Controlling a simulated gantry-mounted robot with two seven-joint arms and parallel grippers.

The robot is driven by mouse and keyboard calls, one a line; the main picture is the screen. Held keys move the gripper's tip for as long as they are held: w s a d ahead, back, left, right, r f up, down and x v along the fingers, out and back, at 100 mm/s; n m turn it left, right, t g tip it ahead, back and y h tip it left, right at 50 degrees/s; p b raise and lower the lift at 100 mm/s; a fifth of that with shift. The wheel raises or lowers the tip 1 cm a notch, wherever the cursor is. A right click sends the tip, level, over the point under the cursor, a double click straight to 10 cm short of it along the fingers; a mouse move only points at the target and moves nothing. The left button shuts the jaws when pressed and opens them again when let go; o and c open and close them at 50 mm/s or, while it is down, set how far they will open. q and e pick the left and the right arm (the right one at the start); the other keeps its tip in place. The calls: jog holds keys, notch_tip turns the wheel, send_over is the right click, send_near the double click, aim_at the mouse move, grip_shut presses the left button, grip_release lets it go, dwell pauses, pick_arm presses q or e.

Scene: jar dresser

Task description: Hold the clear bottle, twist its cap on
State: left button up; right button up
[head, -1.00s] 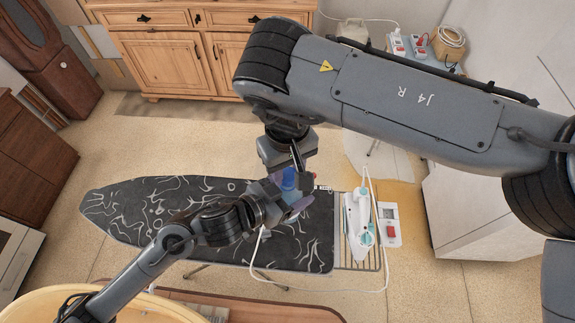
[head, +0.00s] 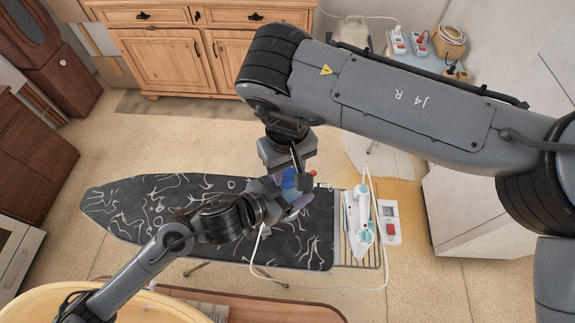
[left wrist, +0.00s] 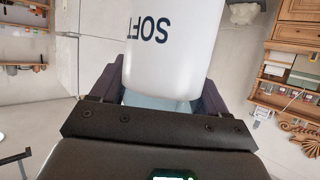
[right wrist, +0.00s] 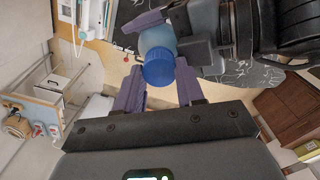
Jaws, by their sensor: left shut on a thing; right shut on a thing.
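The clear, bluish bottle (right wrist: 158,38) with a blue cap (right wrist: 158,73) shows in the right wrist view. The blue also shows in the head view (head: 288,179), above the ironing board and partly hidden by the grippers. My left gripper (head: 285,197) is shut on the bottle's body. In the left wrist view, a white surface lettered "SOFT" (left wrist: 172,50), seemingly the bottle's label, stands between its fingers. My right gripper (right wrist: 160,78) comes from above, with its purple fingers on either side of the cap, shut on it. The cap's thread is hidden.
The dark patterned ironing board (head: 140,215) lies beneath both grippers. A white and teal iron (head: 360,220) stands on the rack at its right end, with a looping cord. A wooden dresser (head: 165,62) stands at the back.

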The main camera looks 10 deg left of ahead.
pick_arm(q)
jog(key=shift+r, duration=0.35)
pick_arm(e)
jog(key=shift+f, duration=0.25)
pick_arm(q)
grip_shut()
pick_arm(e)
jog(key=o, duration=1)
jog(key=shift+s, duration=0.1)
pick_arm(q)
jog(key=shift+d+r, duration=0.1)
pick_arm(e)
jog(key=shift+a, duration=0.1)
pick_arm(q)
jog(key=shift+w, duration=0.1)
pick_arm(e)
jog(key=shift+s+a, duration=0.1)
jog(key=shift+s, duration=0.05)
jog(key=shift+r, duration=0.15)
pick_arm(q)
jog(key=shift+f, duration=0.3)
pick_arm(e)
jog(key=shift+w+r, duration=0.2)
jog(key=shift+r, duration=2.1)
jog(key=shift+d, duration=0.2)
jog(key=shift+c, duration=0.4)
